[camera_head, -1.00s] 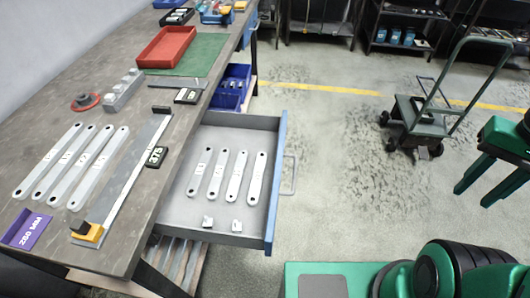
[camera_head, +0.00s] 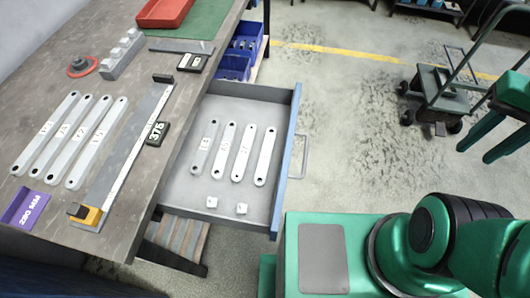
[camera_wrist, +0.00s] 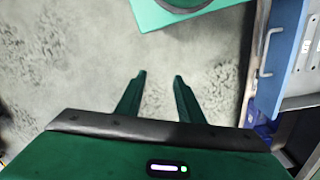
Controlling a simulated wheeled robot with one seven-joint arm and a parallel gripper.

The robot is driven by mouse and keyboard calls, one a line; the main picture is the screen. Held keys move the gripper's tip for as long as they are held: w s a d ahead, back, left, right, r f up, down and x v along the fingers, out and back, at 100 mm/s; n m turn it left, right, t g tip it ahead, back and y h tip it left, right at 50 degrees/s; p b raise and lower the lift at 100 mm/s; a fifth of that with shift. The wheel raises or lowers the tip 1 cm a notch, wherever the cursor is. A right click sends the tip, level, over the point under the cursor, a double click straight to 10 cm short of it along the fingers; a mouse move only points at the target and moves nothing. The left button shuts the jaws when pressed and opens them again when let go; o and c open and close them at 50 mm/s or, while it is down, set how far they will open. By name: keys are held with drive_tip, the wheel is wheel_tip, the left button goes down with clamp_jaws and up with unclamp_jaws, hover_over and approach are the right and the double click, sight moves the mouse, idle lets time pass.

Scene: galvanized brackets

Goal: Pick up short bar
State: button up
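Several short grey bars with holes at their ends and number labels lie side by side in the open drawer (camera_head: 172,205); one is the short bar (camera_head: 265,157) at the right of the row. Several longer bars (camera_head: 97,143) lie in a row on the bench top. My gripper (camera_head: 476,154) is at the right edge of the head view, far from the drawer, above the floor. In the wrist view, my gripper (camera_wrist: 157,82) has its two dark green fingers apart with only floor between them.
On the workbench (camera_head: 180,100) are a long measuring fixture (camera_head: 128,158) with a "375" display, a purple tag (camera_head: 28,209) and a red tray (camera_head: 172,12). A cart (camera_head: 436,92) stands on the floor at right.

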drive_tip(key=w+a+f+n, duration=0.1)
drive_tip(key=w+a+n, duration=0.5)
drive_tip(key=w+n, duration=0.35)
drive_tip(key=n, duration=3)
hover_over(266, 152)
wheel_tip(266, 152, down, 11)
drive_tip(key=shift+f, duration=5.1)
drive_tip(key=shift+c, duration=0.6)
clamp_jaws()
